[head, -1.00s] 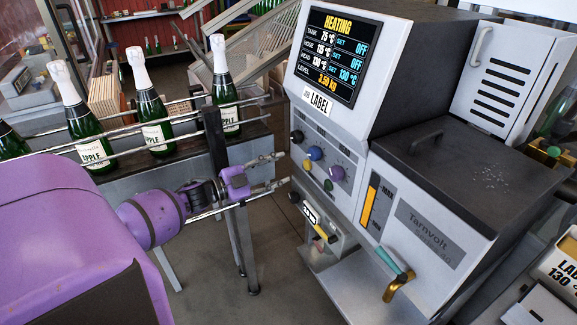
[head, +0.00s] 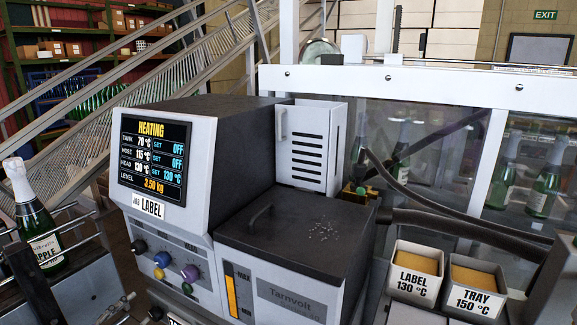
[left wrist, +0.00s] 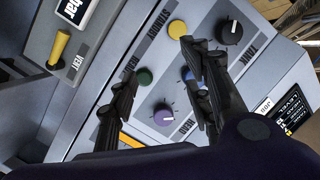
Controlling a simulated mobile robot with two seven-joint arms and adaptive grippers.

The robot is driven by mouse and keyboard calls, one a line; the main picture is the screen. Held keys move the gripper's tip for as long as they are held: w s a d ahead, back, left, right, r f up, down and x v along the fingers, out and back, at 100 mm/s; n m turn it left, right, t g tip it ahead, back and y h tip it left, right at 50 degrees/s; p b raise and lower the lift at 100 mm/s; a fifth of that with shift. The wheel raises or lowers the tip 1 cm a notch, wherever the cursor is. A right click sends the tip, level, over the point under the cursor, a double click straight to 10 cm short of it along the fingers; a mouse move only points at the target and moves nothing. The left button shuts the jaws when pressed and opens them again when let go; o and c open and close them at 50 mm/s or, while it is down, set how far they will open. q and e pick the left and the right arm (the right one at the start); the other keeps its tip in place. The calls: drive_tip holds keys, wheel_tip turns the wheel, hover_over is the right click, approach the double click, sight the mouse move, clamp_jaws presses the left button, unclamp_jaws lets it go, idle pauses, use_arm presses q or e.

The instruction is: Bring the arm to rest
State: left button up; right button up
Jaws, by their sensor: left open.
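My left gripper (left wrist: 160,80) shows in the left wrist view, with its dark fingers spread apart and nothing between them. It is in front of the glue machine's knob panel. The purple knob (left wrist: 166,115), green knob (left wrist: 144,77) and yellow knob (left wrist: 177,29) are seen between and beyond the fingers; the blue knob is partly hidden by one finger. I cannot tell whether a finger touches the panel. In the head view the same panel (head: 172,262) is at lower left, and no gripper is seen there. My right gripper is not in view.
The grey glue machine (head: 300,240) carries a screen (head: 153,158) reading HEATING. A yellow lever (left wrist: 59,47) by a VENT label is at upper left in the left wrist view. A bottle (head: 38,225) stands at left, and label and tray bins (head: 412,285) at right.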

use_arm(q)
drive_tip(key=s+d+f+n+g+y+p, duration=0.1)
drive_tip(key=s+d+f+n+g, duration=0.15)
drive_tip(key=s+d+f, duration=0.55)
drive_tip(key=s+d+f+n+g+y+p, duration=0.1)
drive_tip(key=s+d+f+n+g, duration=0.15)
drive_tip(key=s+d+f, duration=0.5)
drive_tip(key=s+d+n+g+p, duration=0.1)
drive_tip(key=s+d, duration=0.4)
drive_tip(key=s, duration=0.5)
drive_tip(key=s+d+f+n+g, duration=0.1)
drive_tip(key=s+d+n, duration=0.3)
drive_tip(key=s, duration=0.6)
drive_tip(key=shift+s+d+f+p, duration=0.15)
drive_tip(key=shift+s+d+p, duration=0.2)
drive_tip(key=shift+d, duration=0.25)
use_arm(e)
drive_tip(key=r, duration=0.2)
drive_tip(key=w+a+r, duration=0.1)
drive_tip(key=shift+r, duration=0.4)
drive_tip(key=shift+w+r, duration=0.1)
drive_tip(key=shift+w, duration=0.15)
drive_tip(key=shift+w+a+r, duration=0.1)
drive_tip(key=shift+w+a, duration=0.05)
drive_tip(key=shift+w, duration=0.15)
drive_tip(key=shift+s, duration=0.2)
